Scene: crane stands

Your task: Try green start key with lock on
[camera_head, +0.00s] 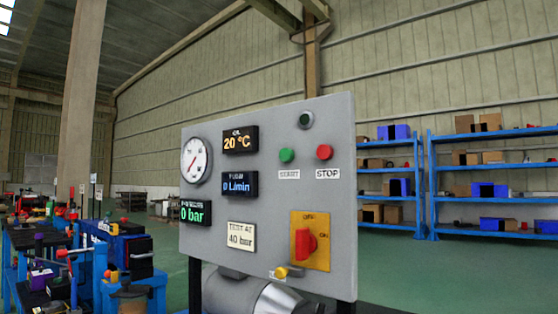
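A grey control panel (255,150) stands upright in front of me. The green START button (287,155) is in its upper right part, with a START label below it. A red rotary switch (305,243) sits on a yellow plate (322,255) marked OFF at the top and ON at the right. I cannot tell for sure which mark its handle points to. A small yellow part (282,271) sits at the panel's lower edge, left of the plate; I cannot tell whether it is a lock. Neither of my grippers is in view.
The red STOP button (324,152) is right of the green one. A gauge (196,160) and displays reading 20 °C, 0 L/min and 0 bar fill the left. Cluttered blue benches (90,270) stand at left, blue shelves (433,185) at right. The floor at right is open.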

